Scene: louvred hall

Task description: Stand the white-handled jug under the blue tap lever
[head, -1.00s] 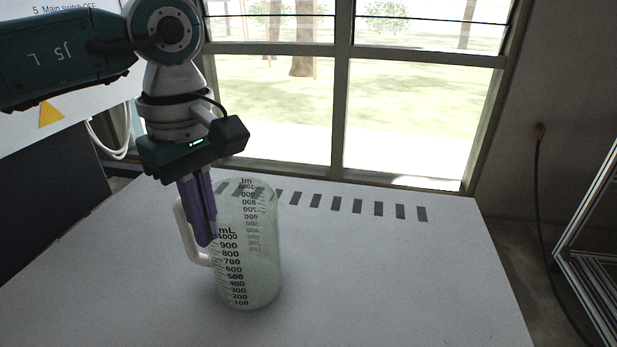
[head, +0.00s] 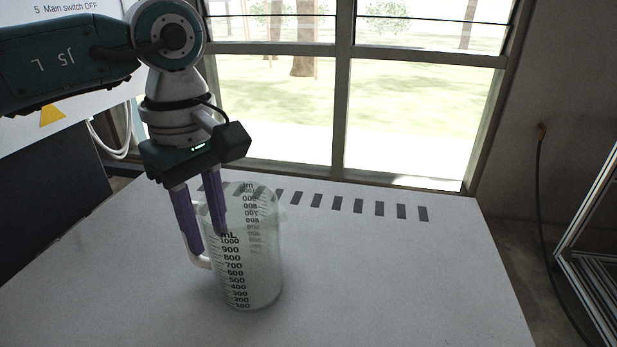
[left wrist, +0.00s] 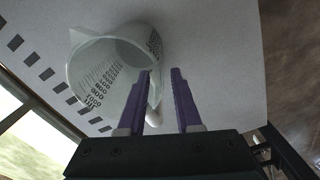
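A clear measuring jug (head: 250,260) with black mL marks and a white handle (head: 201,262) stands upright on the pale table. Its handle is on the left side. My left gripper (head: 208,241), with purple fingers, points down at the handle. Its fingers are apart, one over the handle's left part and one by the jug wall. The left wrist view shows the jug (left wrist: 105,75) on the left and the handle (left wrist: 154,118) between the open fingers (left wrist: 162,73); I cannot tell whether they touch it. No blue tap lever and no right gripper are in view.
The white table (head: 390,280) is clear right of the jug. A row of dark grey stripes (head: 358,206) lies along its back part, before a window. A metal frame (head: 590,255) and a hanging black cable (head: 540,200) are at the right.

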